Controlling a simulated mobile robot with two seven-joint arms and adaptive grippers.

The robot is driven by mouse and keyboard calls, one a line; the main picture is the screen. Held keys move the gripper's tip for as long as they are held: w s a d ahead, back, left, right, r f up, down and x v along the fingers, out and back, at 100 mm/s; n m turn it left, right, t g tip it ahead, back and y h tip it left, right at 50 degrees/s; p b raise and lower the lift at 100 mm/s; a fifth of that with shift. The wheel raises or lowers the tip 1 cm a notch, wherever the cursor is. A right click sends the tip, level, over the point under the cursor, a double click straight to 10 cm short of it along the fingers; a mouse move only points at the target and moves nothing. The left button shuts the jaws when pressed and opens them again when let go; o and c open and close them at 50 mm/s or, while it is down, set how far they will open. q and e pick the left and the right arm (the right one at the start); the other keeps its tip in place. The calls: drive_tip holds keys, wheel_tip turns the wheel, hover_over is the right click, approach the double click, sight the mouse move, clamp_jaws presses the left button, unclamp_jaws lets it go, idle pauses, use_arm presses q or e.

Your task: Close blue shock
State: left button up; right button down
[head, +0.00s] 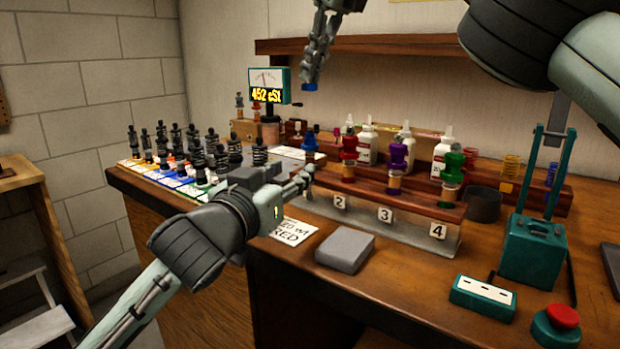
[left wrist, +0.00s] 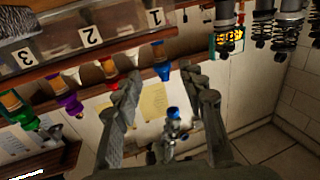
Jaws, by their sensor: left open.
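The blue shock (head: 310,141) stands at the left end of the clear-fronted rack, partly hidden behind my left gripper. In the left wrist view, which looks upside down, the blue shock (left wrist: 162,68) is by the label 1, just beyond the fingertips. My left gripper (head: 303,178) is open and empty in front of that slot; its two fingers also show in the left wrist view (left wrist: 160,90). My right gripper (head: 318,62) points down above the rack, with a small blue cap (head: 310,87) at its fingertips. The blue cap also shows in the left wrist view (left wrist: 174,113).
Red (head: 349,150), purple (head: 397,160) and green (head: 453,170) shocks stand in the rack to the right. A grey block (head: 345,248) lies in front. A display (head: 267,90) reads 452 cSt. Several black shocks stand on the left. A teal device (head: 533,250) stands right.

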sight(308, 158)
use_arm(q)
drive_tip(key=x, duration=0.8)
drive_tip(key=shift+w+d, duration=0.1)
drive_tip(key=shift+w, duration=0.15)
drive_tip(key=shift+c, duration=0.3)
clamp_jaws()
